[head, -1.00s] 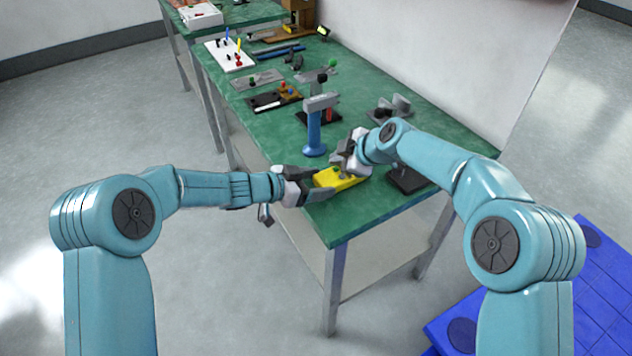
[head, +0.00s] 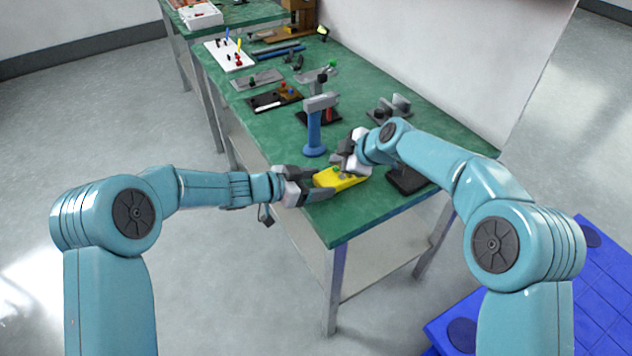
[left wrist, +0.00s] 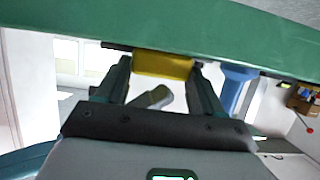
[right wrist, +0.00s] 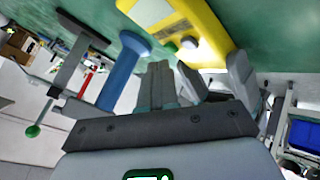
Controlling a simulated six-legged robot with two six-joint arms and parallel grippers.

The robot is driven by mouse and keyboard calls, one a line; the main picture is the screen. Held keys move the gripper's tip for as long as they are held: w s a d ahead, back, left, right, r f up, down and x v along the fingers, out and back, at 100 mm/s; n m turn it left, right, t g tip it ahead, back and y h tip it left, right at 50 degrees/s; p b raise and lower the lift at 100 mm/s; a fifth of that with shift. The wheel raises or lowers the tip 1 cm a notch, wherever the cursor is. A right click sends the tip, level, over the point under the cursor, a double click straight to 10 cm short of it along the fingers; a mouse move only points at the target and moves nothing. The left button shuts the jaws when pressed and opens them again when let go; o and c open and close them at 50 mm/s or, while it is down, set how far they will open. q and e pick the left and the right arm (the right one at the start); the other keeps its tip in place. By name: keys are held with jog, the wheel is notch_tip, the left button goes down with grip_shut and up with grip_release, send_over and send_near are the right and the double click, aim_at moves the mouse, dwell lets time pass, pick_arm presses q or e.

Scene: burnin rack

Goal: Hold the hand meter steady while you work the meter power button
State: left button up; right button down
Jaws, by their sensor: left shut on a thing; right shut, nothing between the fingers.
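The yellow hand meter (head: 341,179) lies on the green table near its front edge. My left gripper (head: 314,185) is shut on the meter's near end; in the left wrist view the meter (left wrist: 162,65) sits between the two fingers. In the right wrist view the meter (right wrist: 217,27) shows a grey panel and a pale round button (right wrist: 188,43). My right gripper (head: 344,165) is shut and empty, its fingertips (right wrist: 172,68) close to the button. I cannot tell whether they touch it.
A blue post with a grey top (head: 314,136) stands just behind the meter. A black-based stand (head: 405,180) is to its right, partly behind my right arm. Other fixtures and a white board (head: 229,56) sit farther back. The green table (head: 350,222) is clear in front.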

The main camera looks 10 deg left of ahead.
aim_at(338, 172)
jog(key=shift+f, duration=0.1)
dwell(0.4)
jog(key=shift+f, duration=0.45)
dwell(0.3)
jog(key=shift+r, duration=0.55)
jog(key=shift+r, duration=0.1)
jog(key=shift+r, duration=2.9)
